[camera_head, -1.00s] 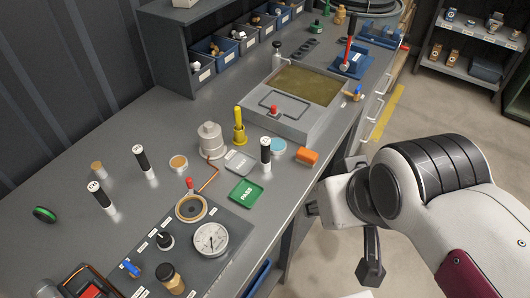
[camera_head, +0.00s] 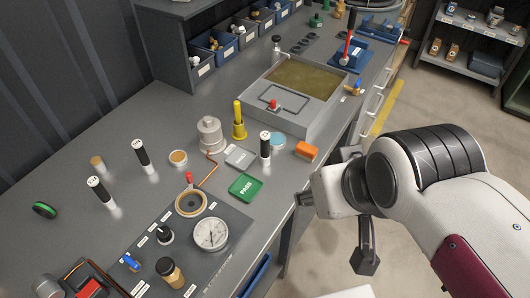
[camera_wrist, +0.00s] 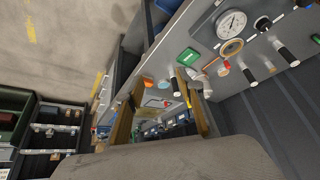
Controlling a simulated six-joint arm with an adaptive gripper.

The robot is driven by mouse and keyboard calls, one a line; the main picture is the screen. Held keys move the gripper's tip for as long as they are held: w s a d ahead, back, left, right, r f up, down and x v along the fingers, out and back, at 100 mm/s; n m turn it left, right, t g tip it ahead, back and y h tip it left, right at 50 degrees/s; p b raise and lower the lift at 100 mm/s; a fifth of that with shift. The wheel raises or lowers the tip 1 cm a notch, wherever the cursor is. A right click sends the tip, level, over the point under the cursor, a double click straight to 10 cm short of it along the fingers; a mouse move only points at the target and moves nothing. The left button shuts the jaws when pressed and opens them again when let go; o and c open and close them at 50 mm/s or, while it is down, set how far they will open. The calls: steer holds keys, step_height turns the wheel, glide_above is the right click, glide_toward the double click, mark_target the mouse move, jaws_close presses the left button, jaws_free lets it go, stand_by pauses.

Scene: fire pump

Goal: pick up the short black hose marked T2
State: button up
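Three short black hoses with white ends and small white marks stand upright on the grey bench. One (camera_head: 99,192) is at the left, one (camera_head: 143,156) is a little behind it, and one (camera_head: 265,146) is near the green PASS card. The marks are too small to read, so I cannot tell which is T2. The wrist view also shows hoses, one near the card (camera_wrist: 176,87) and two farther right, (camera_wrist: 248,73) and (camera_wrist: 286,53). My gripper (camera_wrist: 160,77) is open and empty, its brownish fingers apart. In the head view it is beyond the bench's right edge, away from all three hoses.
A PASS card (camera_head: 245,187), an orange block (camera_head: 306,150) and a yellow-topped part (camera_head: 239,122) surround the right hose. A gauge (camera_head: 210,233) sits on the front panel. A grey tank (camera_head: 297,95) stands behind.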

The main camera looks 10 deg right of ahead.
steer(key=w+a+r+m+t+y, duration=0.1)
steer(key=w+a+r+t, duration=0.1)
steer(key=w+a, duration=0.45)
steer(key=w+a+r+m+t+y, duration=0.1)
steer(key=w+a+t, duration=0.15)
steer(key=w, duration=0.65)
steer(key=w+a+r+m+t+y, duration=0.1)
steer(key=w+a+r+t, duration=0.1)
steer(key=w+a, duration=0.45)
steer(key=w+d+f+m+t+h, duration=0.1)
steer(key=w+d+f+m+h, duration=0.2)
steer(key=w+f+m+h, duration=0.25)
steer(key=s+d+f+g+h, duration=0.2)
steer(key=s+h, duration=0.3)
steer(key=h, duration=0.4)
steer(key=shift+s+d+f, duration=0.3)
steer(key=shift+d+f, duration=0.6)
steer(key=shift+f+m, duration=0.1)
steer(key=shift+m, duration=0.15)
glide_toward(264, 136)
steer(key=shift+r+x, duration=0.15)
steer(key=shift+x, duration=0.6)
steer(key=shift+r+x, duration=0.1)
steer(key=shift+x, duration=0.7)
